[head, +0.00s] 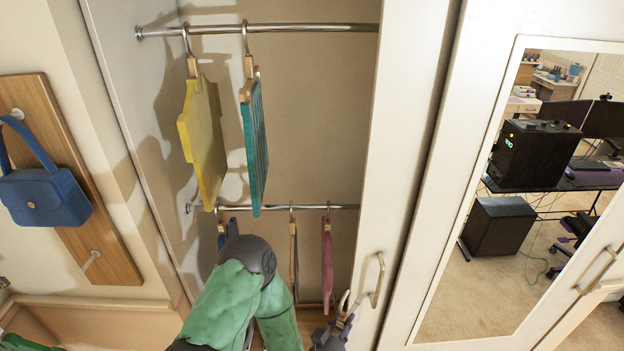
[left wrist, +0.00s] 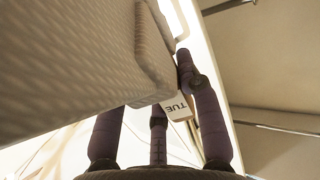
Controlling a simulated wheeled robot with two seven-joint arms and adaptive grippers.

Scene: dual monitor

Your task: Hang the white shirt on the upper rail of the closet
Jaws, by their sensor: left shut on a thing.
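The upper rail (head: 310,28) of the closet runs across the top of the head view. A yellow shirt (head: 203,140) and a teal shirt (head: 256,145) hang on its left part; its right part is bare. My left gripper (head: 343,322) is low at the closet's right side, by the white door. It is shut on the white shirt (left wrist: 70,60), whose pale, textured cloth fills the left of the left wrist view. A white tag (left wrist: 177,106) reading "TUE" sits by the purple fingers. In the head view a hook shows above the gripper; the shirt's body is hidden. My right gripper is not in view.
A lower rail (head: 270,207) carries several garments, including a pink one (head: 327,260). A white door with a handle (head: 376,280) stands right of the opening, then a mirror (head: 540,200). A blue bag (head: 45,195) hangs at left. Space below the upper rail's right part is free.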

